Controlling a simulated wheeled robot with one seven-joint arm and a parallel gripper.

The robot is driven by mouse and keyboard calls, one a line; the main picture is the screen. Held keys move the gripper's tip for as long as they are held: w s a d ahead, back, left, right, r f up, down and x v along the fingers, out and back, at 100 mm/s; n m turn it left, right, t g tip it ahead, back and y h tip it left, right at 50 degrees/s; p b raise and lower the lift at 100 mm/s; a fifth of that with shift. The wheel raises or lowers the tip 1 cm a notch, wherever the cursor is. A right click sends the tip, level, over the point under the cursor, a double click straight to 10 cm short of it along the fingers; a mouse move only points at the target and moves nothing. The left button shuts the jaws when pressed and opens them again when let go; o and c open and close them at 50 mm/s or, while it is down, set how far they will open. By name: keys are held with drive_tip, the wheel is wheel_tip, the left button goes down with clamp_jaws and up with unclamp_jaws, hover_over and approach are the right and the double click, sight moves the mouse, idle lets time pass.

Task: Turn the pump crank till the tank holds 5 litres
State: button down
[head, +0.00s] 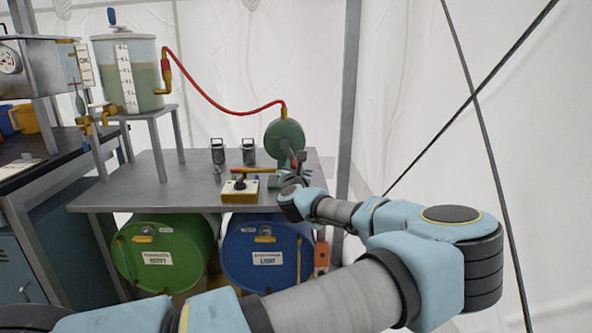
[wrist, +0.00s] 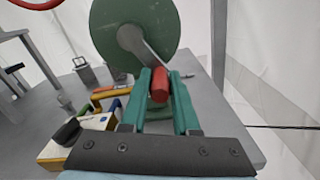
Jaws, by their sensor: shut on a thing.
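The pump (head: 284,139) is a round green housing at the right end of the grey bench, with a red hose from its top to the tank. Its crank has a grey arm and a red handle, seen in the wrist view (wrist: 160,84). My gripper (wrist: 160,95) has green fingers shut on the red handle, one on each side. In the head view my wrist partly hides the crank and gripper. The clear tank (head: 147,75) stands on a raised stand at the left, holding brownish-green liquid. A white scale strip (head: 126,78) is on its front; its figures are too small to read surely.
A yellow and white box with a black knob (head: 240,187) sits on the bench (head: 180,180) just left of the pump. Two small metal canisters stand behind it. A green drum (head: 160,255) and a blue drum (head: 265,255) lie below.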

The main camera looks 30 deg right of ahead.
drive_tip(key=shift+w+a+f+m+b, duration=0.1)
drive_tip(key=shift+w+a+m+b, duration=0.2)
drive_tip(key=shift+m, duration=0.6)
drive_tip(key=shift+w+a+f+m+b, duration=0.1)
drive_tip(key=shift+a+m+b, duration=0.3)
drive_tip(key=shift+m, duration=0.5)
drive_tip(key=shift+w+a+f+m+b, duration=0.2)
drive_tip(key=shift+a+m, duration=0.25)
drive_tip(key=shift+m, duration=0.45)
drive_tip(key=shift+r, duration=0.1)
drive_tip(key=c, duration=0.7)
unclamp_jaws()
drive_tip(key=shift+o, duration=0.2)
drive_tip(key=shift+s, duration=0.1)
